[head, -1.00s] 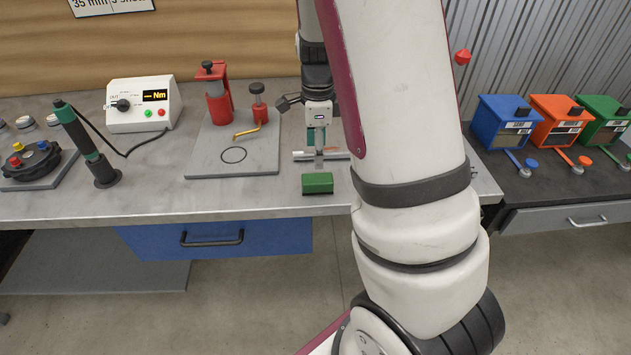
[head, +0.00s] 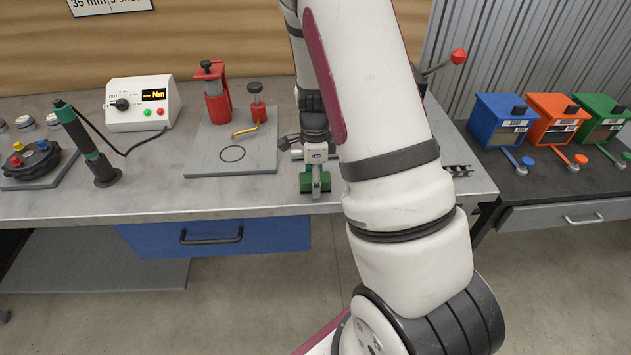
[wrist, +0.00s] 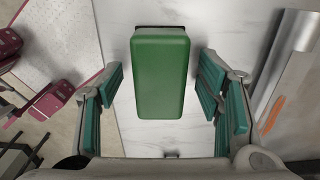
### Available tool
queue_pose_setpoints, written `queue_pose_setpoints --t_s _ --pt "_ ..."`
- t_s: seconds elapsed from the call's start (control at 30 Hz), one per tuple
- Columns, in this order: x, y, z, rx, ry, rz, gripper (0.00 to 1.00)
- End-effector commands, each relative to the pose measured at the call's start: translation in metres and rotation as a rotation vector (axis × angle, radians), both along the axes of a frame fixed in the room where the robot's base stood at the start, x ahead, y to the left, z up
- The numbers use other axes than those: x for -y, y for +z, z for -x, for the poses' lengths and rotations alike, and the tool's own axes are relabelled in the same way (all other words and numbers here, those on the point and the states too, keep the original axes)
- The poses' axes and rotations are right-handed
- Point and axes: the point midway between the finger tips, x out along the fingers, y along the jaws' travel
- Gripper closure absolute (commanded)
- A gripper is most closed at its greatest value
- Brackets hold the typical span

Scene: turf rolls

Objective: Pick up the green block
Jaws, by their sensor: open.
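The green block (wrist: 159,75) lies between the two teal-padded fingers of my gripper (wrist: 166,95) in the wrist view. A gap shows on each side of it, so the fingers do not touch it there. In the head view the green block (head: 306,184) sits near the front edge of the workbench, partly hidden by my gripper (head: 316,190), which is over it. My gripper is open.
A grey plate (head: 200,160) with a red fixture (head: 218,100) stands left of the block.

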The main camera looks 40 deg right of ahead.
Motion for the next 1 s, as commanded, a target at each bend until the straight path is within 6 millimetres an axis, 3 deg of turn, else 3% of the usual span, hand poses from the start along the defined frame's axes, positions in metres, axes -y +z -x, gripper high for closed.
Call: queue_pose_setpoints --t_s 0.07,0.3,0.73,1.0 --pt "0.0 0.0 0.0 0.0 0.0 0.0 0.4" --pt "0.0 0.001 0.0 0.0 0.001 0.0 0.92" --pt "0.0 0.005 -0.001 0.001 0.001 0.001 0.92" --pt "0.0 0.033 -0.002 0.002 0.001 0.0 0.92"
